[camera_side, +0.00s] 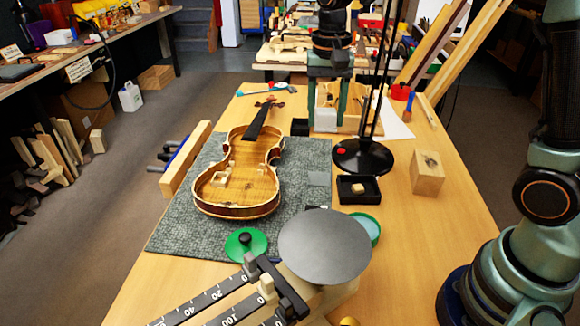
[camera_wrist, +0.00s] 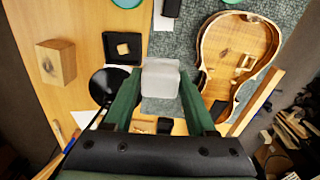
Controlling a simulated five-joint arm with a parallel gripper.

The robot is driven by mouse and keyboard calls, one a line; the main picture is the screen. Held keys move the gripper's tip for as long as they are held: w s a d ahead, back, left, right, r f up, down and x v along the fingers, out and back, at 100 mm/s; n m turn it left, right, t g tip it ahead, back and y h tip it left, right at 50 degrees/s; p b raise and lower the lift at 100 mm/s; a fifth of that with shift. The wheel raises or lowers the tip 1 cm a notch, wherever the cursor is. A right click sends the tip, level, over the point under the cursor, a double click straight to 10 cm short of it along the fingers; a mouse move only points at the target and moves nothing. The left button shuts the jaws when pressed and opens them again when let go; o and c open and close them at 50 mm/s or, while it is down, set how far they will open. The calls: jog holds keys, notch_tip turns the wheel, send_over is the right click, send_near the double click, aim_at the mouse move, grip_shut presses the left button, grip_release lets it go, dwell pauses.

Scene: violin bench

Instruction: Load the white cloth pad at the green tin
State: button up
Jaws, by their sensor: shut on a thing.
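The white cloth pad (camera_wrist: 160,80) is held between the two green fingers of my gripper (camera_wrist: 160,72) in the wrist view. The green tin (camera_side: 375,231) stands open near the front, with a pale blue inside, partly hidden by a grey disc. It also shows at the top edge of the wrist view (camera_wrist: 128,3). My gripper is well apart from it. The green lid (camera_side: 246,243) with a black knob lies left of the tin.
An open violin body (camera_side: 240,180) lies on a grey mat (camera_side: 310,160). A black tray (camera_side: 345,191) with a small block, a wooden block (camera_side: 428,172) and a black round stand base (camera_side: 363,157) are nearby. A scale with a grey disc (camera_side: 325,245) fills the front.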

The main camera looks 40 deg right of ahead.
jog(key=s+f, duration=0.8)
jog(key=s, duration=0.1)
jog(key=s+a+f, duration=0.1)
jog(key=s+f, duration=0.3)
jog(key=s, duration=0.1)
jog(key=shift+w+f, duration=0.15)
jog(key=shift+f, duration=2.5)
jog(key=shift+f, duration=0.6)
notch_tip(320, 180, up, 7)
dwell(0.8)
jog(key=shift+d+r, duration=0.1)
